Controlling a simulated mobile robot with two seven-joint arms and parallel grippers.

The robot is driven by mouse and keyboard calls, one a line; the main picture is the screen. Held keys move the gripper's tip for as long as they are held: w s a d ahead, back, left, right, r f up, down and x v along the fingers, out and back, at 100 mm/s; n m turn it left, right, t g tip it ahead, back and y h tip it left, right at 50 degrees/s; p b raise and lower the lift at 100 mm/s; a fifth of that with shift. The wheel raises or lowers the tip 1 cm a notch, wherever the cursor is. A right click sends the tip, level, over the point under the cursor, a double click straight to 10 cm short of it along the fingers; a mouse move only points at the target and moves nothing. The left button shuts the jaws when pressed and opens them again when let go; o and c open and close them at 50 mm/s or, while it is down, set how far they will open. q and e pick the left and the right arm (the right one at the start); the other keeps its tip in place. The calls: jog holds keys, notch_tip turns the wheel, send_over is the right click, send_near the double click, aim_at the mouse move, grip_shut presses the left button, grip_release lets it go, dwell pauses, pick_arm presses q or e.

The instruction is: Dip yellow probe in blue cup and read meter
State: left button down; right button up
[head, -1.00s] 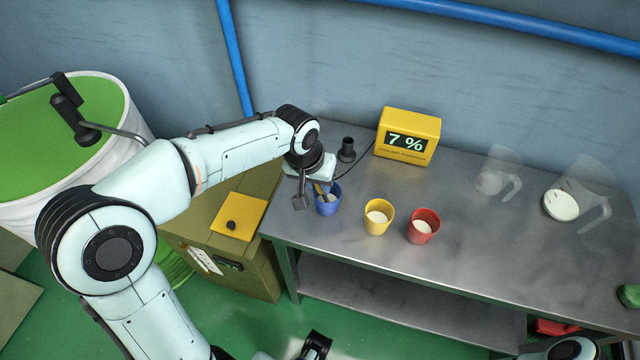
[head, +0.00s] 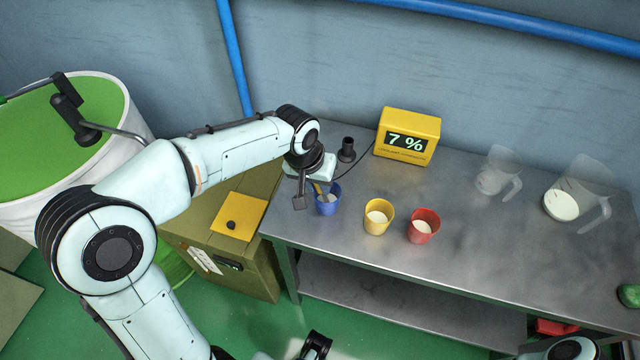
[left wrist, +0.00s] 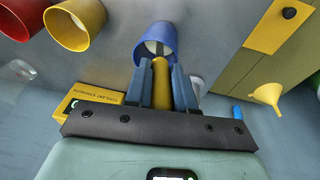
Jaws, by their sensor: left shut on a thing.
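The blue cup (head: 328,204) stands upright near the left end of the metal cart, with pale liquid in it. My left gripper (head: 318,188) is over this cup and partly hides it. In the left wrist view the left gripper (left wrist: 161,88) is shut on the yellow probe (left wrist: 161,75), whose far end points into the mouth of the blue cup (left wrist: 156,38). The yellow meter (head: 407,136) stands at the back of the cart and reads 7 %. A dark cable runs from it toward the gripper.
A yellow cup (head: 378,217) and a red cup (head: 423,226) stand right of the blue cup. A black holder (head: 346,150) stands behind it. Two clear jugs, one this jug (head: 578,190), are at the right. The cart's middle right is clear.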

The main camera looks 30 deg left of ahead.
pick_arm(q)
jog(key=shift+r, duration=0.15)
pick_arm(e)
jog(key=shift+r, duration=0.1)
pick_arm(q)
jog(key=p+v, duration=0.2)
jog(key=w+p+v, duration=0.1)
jog(key=v, duration=0.1)
jog(key=p+v, duration=0.2)
jog(key=v, duration=0.1)
jog(key=shift+w+d+r+p, duration=0.2)
jog(key=shift+w+d+p, duration=0.05)
jog(key=shift+w+p, duration=0.1)
jog(key=shift+w+p+v, duration=0.15)
jog(key=shift+p+v, duration=0.35)
jog(key=shift+v, duration=0.25)
jog(key=shift+w+p+v, duration=0.2)
jog(key=shift+p+v, duration=0.25)
jog(key=shift+v, duration=0.25)
pick_arm(e)
jog(key=w+r, duration=0.3)
jog(key=r, duration=0.5)
jog(key=shift+w, duration=0.2)
pick_arm(q)
jog(key=shift+s+d+r, duration=0.1)
jog(key=shift+r, duration=0.05)
pick_arm(e)
jog(key=shift+r, duration=0.1)
